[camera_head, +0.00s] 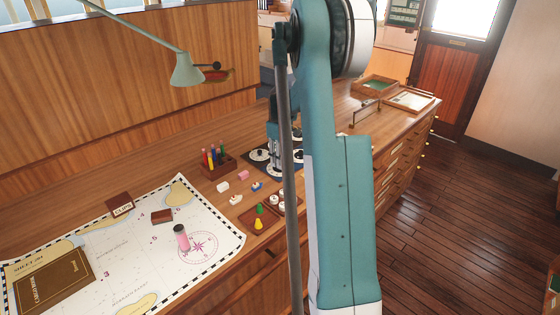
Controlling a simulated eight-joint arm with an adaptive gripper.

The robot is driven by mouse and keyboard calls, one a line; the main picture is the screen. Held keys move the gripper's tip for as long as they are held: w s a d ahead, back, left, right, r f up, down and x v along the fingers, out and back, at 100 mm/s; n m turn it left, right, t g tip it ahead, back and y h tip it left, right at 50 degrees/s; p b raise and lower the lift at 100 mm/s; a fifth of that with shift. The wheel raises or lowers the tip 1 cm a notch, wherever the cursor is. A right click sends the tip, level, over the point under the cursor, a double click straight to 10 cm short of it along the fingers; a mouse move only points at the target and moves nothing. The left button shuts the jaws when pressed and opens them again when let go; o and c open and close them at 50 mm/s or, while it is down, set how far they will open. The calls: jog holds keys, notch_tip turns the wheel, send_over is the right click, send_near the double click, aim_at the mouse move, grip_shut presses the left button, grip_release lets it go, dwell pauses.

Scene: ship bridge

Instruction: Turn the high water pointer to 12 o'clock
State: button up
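A dark blue board (257,166) with several round white dials lies on the wooden counter, in the middle of the head view. One dial (260,154) shows at the board's left. The dials are too small to read, so I cannot tell which carries the high water pointer or where it points. My gripper (275,165) hangs down over the board, close to a dial. I cannot tell whether it touches anything or how far its fingers are apart. My teal arm hides the board's right part.
A rack of coloured pens (215,160) stands left of the board. Small blocks and a brown tray with game pawns (259,217) lie in front. A chart (130,245) with a book (55,285) covers the left. A lamp (187,70) overhangs the counter. Trays (410,101) stand right.

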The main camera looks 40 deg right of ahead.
jog(key=shift+o, duration=0.4)
notch_tip(320, 180, up, 12)
dwell(0.7)
jog(key=shift+a, duration=0.1)
dwell(0.5)
jog(key=s+a+r+t, duration=0.1)
jog(key=s+a+r, duration=0.25)
jog(key=a, duration=0.65)
jog(key=s+a+r+m+t+h, duration=0.1)
jog(key=s+a+r, duration=0.25)
jog(key=a, duration=0.75)
jog(key=s+a+r+t, duration=0.15)
jog(key=a+r, duration=0.25)
jog(key=a, duration=0.6)
jog(key=s+a+f+t, duration=0.2)
jog(key=s+a+f, duration=0.1)
jog(key=s+a, duration=0.7)
jog(key=s+a+f+m+t+y, duration=0.1)
jog(key=s+a+f, duration=0.3)
jog(key=s+a, duration=0.6)
jog(key=shift+a+t+b, duration=0.35)
jog(key=shift+a+b, duration=0.05)
jog(key=shift+b, duration=0.05)
